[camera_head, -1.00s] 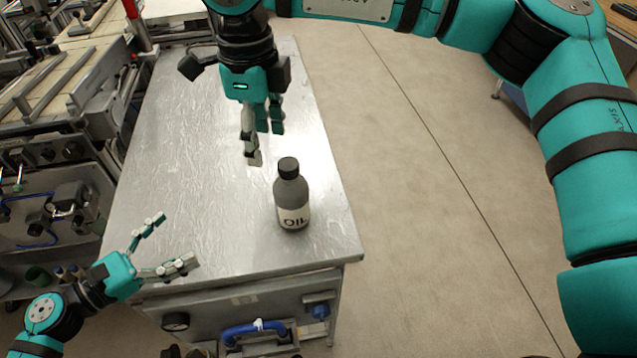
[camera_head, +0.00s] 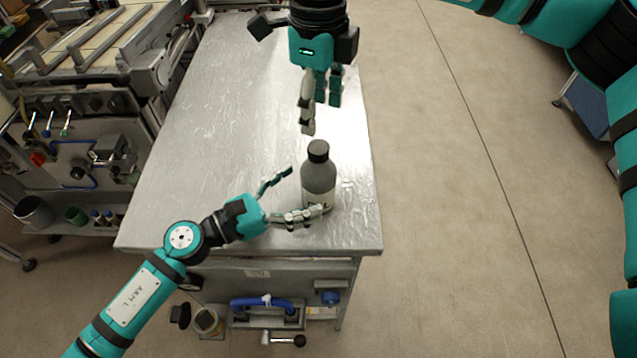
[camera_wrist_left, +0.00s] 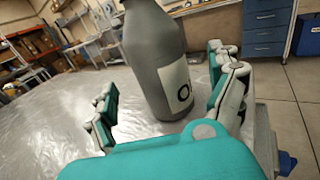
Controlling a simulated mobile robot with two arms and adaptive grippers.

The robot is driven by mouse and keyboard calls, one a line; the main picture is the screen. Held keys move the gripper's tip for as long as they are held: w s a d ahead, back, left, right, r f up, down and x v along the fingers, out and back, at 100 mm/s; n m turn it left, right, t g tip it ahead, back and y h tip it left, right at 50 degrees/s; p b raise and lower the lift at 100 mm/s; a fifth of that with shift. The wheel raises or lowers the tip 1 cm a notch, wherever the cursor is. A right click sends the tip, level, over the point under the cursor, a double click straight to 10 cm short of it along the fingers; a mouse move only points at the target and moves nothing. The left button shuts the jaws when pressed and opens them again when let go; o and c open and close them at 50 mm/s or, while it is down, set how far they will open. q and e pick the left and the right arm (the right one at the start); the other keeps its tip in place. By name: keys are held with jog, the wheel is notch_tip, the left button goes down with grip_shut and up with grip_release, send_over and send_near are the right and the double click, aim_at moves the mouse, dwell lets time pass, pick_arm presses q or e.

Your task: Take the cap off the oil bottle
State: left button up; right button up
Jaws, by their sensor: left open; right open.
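The grey oil bottle (camera_head: 318,182) stands upright on the metal table, with its dark cap (camera_head: 318,151) on top. In the left wrist view the bottle (camera_wrist_left: 152,60) shows large, with a white label; its top is cut off by the frame edge. My left gripper (camera_head: 305,193) is open low beside the bottle, one finger passing in front of it and covering part of the label. In the left wrist view its fingers stand on either side of the bottle. My right gripper (camera_head: 320,118) is open, pointing down, above and behind the cap, apart from it.
The metal table (camera_head: 225,130) is otherwise bare, with free room left of and behind the bottle. Its right edge is close to the bottle. A blue handle (camera_head: 262,304) sits on the table's front. Machinery (camera_head: 85,100) stands to the left.

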aim_at(319, 183)
pick_arm(q)
jog(key=shift+x, duration=2.3)
